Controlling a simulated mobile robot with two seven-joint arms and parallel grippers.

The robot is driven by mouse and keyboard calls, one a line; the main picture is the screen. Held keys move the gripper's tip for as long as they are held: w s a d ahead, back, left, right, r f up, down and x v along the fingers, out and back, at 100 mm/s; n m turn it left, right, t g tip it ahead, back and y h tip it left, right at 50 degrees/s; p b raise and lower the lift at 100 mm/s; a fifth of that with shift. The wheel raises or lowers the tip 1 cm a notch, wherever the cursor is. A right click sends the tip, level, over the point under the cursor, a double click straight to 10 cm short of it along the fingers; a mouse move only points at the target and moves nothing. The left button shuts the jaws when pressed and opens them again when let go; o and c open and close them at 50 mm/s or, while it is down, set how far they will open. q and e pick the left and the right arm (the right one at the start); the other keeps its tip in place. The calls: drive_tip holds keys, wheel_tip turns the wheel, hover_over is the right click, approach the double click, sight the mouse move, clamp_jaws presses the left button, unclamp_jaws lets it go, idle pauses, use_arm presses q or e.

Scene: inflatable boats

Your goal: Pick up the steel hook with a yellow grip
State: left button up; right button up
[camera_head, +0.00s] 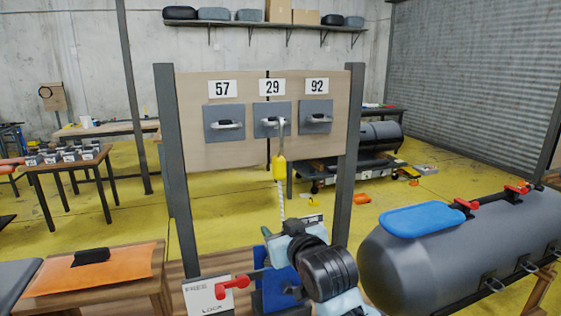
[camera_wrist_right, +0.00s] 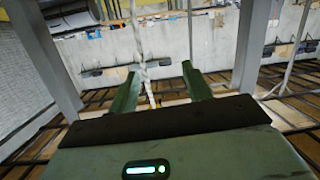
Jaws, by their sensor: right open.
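The steel hook (camera_head: 277,125) hangs at the middle plate marked 29 on the upright board. Its yellow grip (camera_head: 279,167) hangs below the plate, and a white twisted rope (camera_head: 281,205) runs down from it. My right gripper (camera_head: 289,229) is low in front of the board, below the yellow grip and apart from it, by the lower rope. In the right wrist view, my right gripper (camera_wrist_right: 160,76) is open, with the white rope (camera_wrist_right: 138,45) showing between its green fingers. Whether the rope touches a finger is unclear. My left gripper is not in view.
Dark posts (camera_head: 178,165) flank the board (camera_head: 210,148), with plates 57 and 92 beside the middle one. A FREE/LOCK sign (camera_head: 208,297) and a red lever (camera_head: 232,284) stand at the lower left. A grey inflatable tube (camera_head: 400,265) with a blue pad (camera_head: 428,219) is at right.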

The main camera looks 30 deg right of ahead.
drive_tip(key=m+t+h, duration=0.2)
approach(281, 160)
drive_tip(key=x, duration=0.4)
drive_tip(key=shift+x, duration=3.8)
clamp_jaws()
